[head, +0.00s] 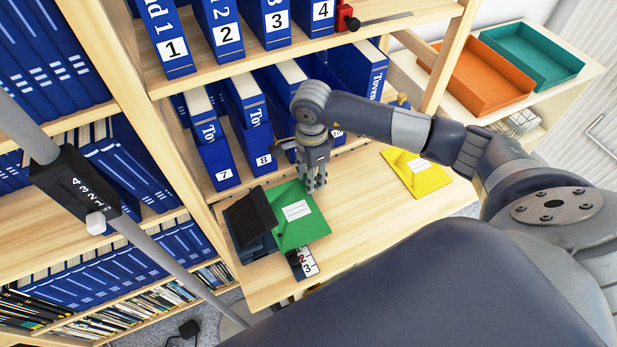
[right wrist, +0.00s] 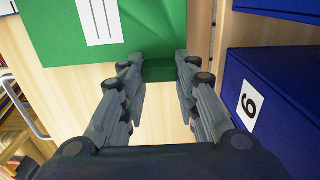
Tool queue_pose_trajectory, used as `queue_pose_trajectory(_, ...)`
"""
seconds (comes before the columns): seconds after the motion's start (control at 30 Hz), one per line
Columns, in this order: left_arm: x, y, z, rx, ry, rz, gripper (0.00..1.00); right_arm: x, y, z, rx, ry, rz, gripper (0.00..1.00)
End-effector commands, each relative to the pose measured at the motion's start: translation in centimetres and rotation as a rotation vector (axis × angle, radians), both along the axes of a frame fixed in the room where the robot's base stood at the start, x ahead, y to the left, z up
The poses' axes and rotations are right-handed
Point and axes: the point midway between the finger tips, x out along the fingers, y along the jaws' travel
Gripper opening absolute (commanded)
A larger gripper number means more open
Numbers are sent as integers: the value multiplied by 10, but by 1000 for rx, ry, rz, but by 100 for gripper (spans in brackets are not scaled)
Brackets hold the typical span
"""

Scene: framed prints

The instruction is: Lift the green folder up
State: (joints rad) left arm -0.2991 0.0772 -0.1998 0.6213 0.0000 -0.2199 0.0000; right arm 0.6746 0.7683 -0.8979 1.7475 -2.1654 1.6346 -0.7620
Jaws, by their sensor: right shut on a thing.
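The green folder (head: 303,232) with a white label is at the desk's left part, beside a black holder (head: 250,218). My right gripper (head: 316,186) comes down from the right at the folder's upper right edge. In the right wrist view the folder (right wrist: 60,35) fills the upper left, and a narrow green part of it lies between the fingertips (right wrist: 160,68). The right gripper is shut on the green folder. I cannot tell whether the folder's lower edge touches the desk. My left gripper is not in view.
A yellow folder (head: 424,178) lies on the wooden desk (head: 350,215) to the right. Numbered blue binders (head: 216,165) stand on the shelf behind my gripper. Orange (head: 478,80) and teal (head: 530,58) trays sit far right. A small numbered item (head: 306,264) is at the front edge.

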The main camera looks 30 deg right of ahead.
Motion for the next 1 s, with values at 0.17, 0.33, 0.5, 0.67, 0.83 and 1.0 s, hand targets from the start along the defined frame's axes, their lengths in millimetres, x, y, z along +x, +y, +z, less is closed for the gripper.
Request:
queue_pose_trajectory(0.17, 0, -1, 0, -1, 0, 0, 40, 0, 0, 0, 0, 0, 0, 5)
queue_pose_trajectory(0.33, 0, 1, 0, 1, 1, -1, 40, 0, 0, 0, 0, 0, 0, 52)
queue_pose_trajectory(0.5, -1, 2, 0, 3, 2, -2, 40, 0, 0, 0, 0, 0, 0, 52)
queue_pose_trajectory(0.67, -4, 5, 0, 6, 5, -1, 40, 0, 0, 1, 0, 0, 0, 52)
queue_pose_trajectory(0.83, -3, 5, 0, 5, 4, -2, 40, 2, -1, 16, 1, -4, -2, 52)
queue_pose_trajectory(1.0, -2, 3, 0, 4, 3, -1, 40, 2, -1, 50, 1, -6, 0, 52)
